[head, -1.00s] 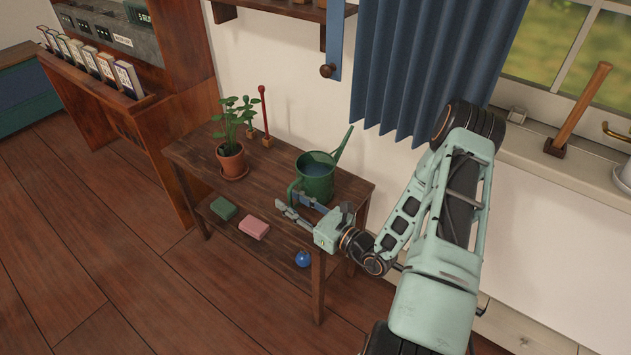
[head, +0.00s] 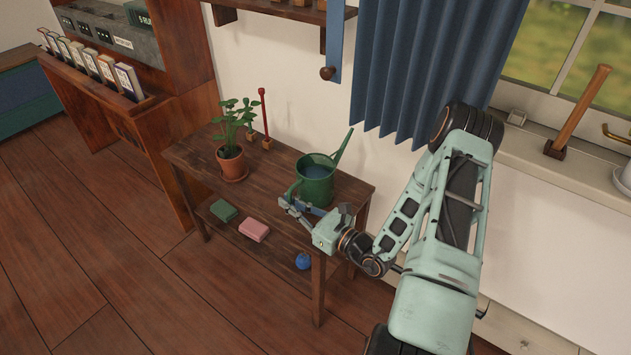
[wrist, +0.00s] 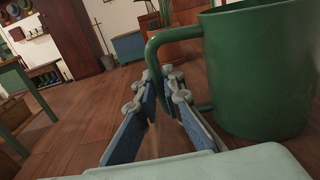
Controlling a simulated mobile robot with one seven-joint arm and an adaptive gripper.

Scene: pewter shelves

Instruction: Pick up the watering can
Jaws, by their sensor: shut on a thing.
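The green watering can (head: 318,184) stands upright on the wooden table (head: 262,195), near its right end, with its spout pointing up and to the right. In the wrist view the can's body (wrist: 258,75) fills the right side, and its handle (wrist: 152,52) curves down on the left. My gripper (head: 291,204) is at the front left of the can. In the wrist view its blue-padded fingers (wrist: 164,88) are closed around the lower part of the handle. The fingers hide part of the handle.
A potted plant (head: 231,162) on a saucer and a red-handled tool (head: 264,115) stand further left on the table. The lower shelf holds a green block (head: 223,210), a pink block (head: 254,230) and a blue ball (head: 303,261). A blue curtain (head: 420,70) hangs behind.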

